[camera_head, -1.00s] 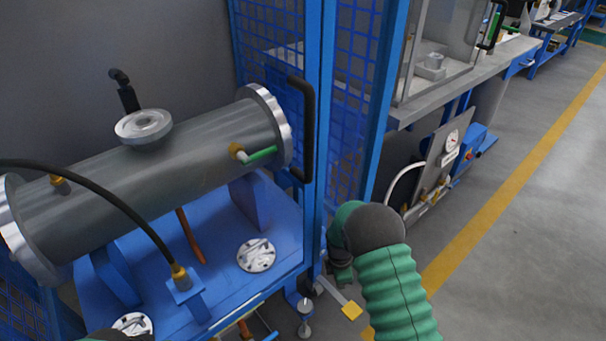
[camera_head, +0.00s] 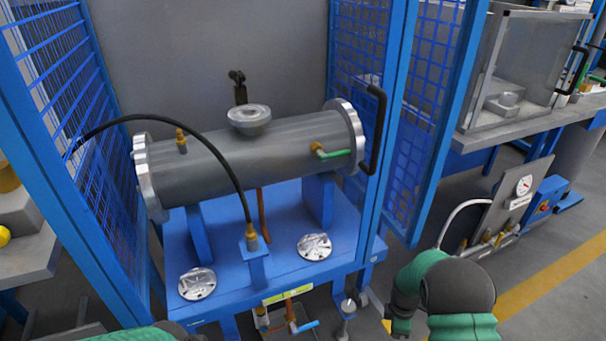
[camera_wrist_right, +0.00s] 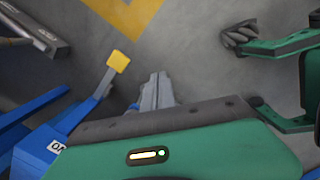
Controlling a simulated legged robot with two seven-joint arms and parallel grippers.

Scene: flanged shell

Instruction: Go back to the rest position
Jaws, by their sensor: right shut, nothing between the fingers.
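My right arm is low at the right of the head view, beside the blue frame. Its gripper (camera_head: 400,328) points down, partly cut off by the lower edge. In the right wrist view, the right gripper's grey fingers (camera_wrist_right: 157,90) are together with nothing between them, over the grey floor. Only a bit of my green left arm shows at the bottom left of the head view; its gripper is out of view. The grey flanged shell (camera_head: 250,160) lies across blue supports inside the caged stand, apart from my right gripper.
The open blue mesh door (camera_head: 412,150) with a black handle (camera_head: 376,130) stands left of my right arm. A gauge panel (camera_head: 512,200) stands to its right. A yellow-tipped lever (camera_wrist_right: 118,62) is near the right gripper. Open floor lies at the right.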

